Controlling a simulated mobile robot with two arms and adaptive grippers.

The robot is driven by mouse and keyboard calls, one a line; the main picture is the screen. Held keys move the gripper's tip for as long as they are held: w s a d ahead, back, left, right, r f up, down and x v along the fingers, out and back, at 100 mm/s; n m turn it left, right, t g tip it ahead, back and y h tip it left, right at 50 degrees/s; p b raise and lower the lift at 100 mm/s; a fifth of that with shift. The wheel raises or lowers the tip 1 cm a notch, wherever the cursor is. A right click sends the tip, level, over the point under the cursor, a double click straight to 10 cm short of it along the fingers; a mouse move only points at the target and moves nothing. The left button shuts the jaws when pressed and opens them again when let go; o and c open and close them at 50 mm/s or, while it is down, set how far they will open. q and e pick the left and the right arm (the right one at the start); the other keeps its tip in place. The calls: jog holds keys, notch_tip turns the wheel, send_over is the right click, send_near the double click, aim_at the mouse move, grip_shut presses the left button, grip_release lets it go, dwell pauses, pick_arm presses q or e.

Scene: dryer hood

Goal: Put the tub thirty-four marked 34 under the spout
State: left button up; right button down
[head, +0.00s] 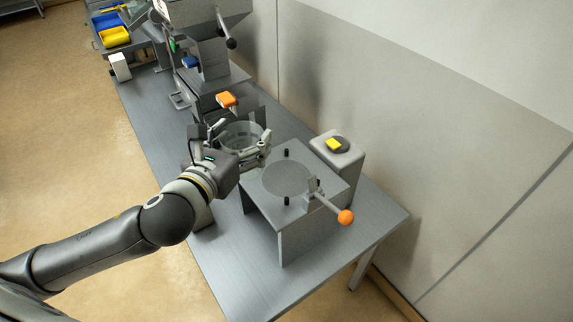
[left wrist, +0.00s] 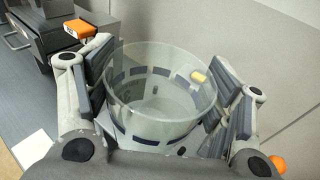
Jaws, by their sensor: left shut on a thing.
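My left gripper (head: 236,152) is shut on a clear round tub (head: 243,135). The tub is upright and looks empty, with its open top facing up. In the left wrist view the tub (left wrist: 160,85) sits between the two finger pads, which press on its sides. No number 34 can be read on it. In the head view the tub is held beside the grey stand with a round plate (head: 287,178), to its upper left. A grey machine (head: 211,55) stands further back on the table; a spout cannot be clearly made out. My right gripper is not in view.
The stand has short black pegs and a lever with an orange knob (head: 346,217). A grey box with a yellow button (head: 333,144) is behind it. An orange block (head: 227,99) sits near the machine. Blue and yellow bins (head: 115,37) are at the far end. The table's near right corner (head: 375,225) is clear.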

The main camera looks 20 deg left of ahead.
pick_arm(q)
jog(key=w+d+f+p, duration=0.1)
jog(key=w+d+f, duration=0.1)
jog(key=w+f, duration=0.1)
jog(key=w+d+f, duration=0.2)
jog(key=w+f, duration=0.1)
jog(key=f, duration=0.2)
jog(key=w+d+f+p, duration=0.1)
jog(key=w+d+f, duration=0.1)
jog(key=w+f, duration=0.2)
jog(key=shift+p, duration=0.3)
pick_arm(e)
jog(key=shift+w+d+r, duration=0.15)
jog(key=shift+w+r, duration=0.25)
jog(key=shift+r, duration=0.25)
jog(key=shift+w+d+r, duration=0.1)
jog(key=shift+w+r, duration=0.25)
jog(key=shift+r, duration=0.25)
pick_arm(q)
jog(key=shift+f, duration=0.15)
jog(key=o, duration=0.8)
jog(key=shift+c, duration=0.2)
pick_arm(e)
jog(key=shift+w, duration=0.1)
